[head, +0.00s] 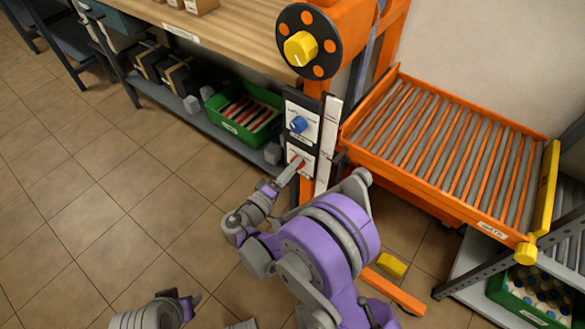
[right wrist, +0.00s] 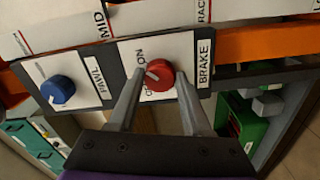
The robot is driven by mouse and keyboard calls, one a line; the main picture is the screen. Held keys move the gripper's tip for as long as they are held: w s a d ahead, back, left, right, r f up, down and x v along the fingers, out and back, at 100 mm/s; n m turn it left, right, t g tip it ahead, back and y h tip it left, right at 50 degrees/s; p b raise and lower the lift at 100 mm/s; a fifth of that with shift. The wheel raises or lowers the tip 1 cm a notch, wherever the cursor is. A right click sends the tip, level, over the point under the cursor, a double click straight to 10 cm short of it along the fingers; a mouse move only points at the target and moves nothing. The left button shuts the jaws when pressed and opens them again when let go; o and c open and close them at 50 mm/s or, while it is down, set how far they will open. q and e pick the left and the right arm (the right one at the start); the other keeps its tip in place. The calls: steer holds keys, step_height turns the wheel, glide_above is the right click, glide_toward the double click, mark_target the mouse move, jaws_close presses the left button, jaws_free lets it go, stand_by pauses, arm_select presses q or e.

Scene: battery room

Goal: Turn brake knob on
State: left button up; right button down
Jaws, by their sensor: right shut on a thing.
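The red brake knob (right wrist: 162,72) sits on a white plate labelled BRAKE in the right wrist view. Its white mark points left in that view; part of the ON lettering beside it is covered. My right gripper (right wrist: 158,78) has one finger on each side of the knob and is shut on it. In the head view my right gripper (head: 297,164) reaches the lower panel on the orange post, and a little red of the knob shows at its tips. Part of my left arm (head: 160,312) shows at the bottom edge; its fingers cannot be made out.
The blue PAWL knob (head: 299,124) is just above the brake plate. A yellow knob (head: 300,48) on a black disc is higher on the post. The orange roller conveyor (head: 393,78) stands right. A green crate (head: 216,114) sits on the bench's lower shelf. Floor at left is clear.

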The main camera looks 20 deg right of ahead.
steer(key=shift+c, duration=1.7)
jaws_free()
steer(key=p+v, duration=0.1)
steer(key=v, duration=1)
